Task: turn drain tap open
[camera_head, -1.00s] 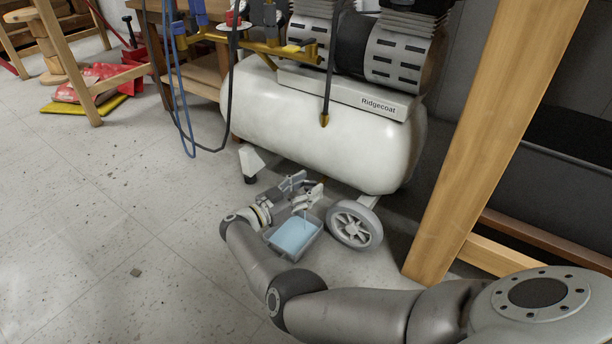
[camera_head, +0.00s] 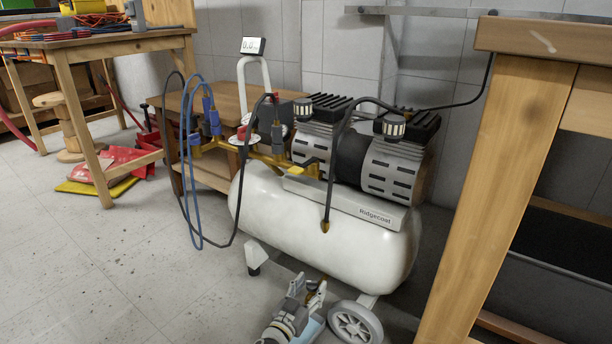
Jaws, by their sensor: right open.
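The white compressor tank (camera_head: 310,225), marked Ridgecoat, stands on the floor in the middle of the head view. The drain tap is under the tank; a small brassy part (camera_head: 312,285) shows there, too small to tell its handle position. My right gripper (camera_head: 308,288) is open below the tank, close to that part. I cannot tell whether it touches it. My left gripper is not in view.
The tank's grey wheel (camera_head: 355,324) is just right of my gripper, and a front foot (camera_head: 255,258) is to its left. A wooden bench leg (camera_head: 500,190) stands at the right. Hoses (camera_head: 190,210) hang at the left.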

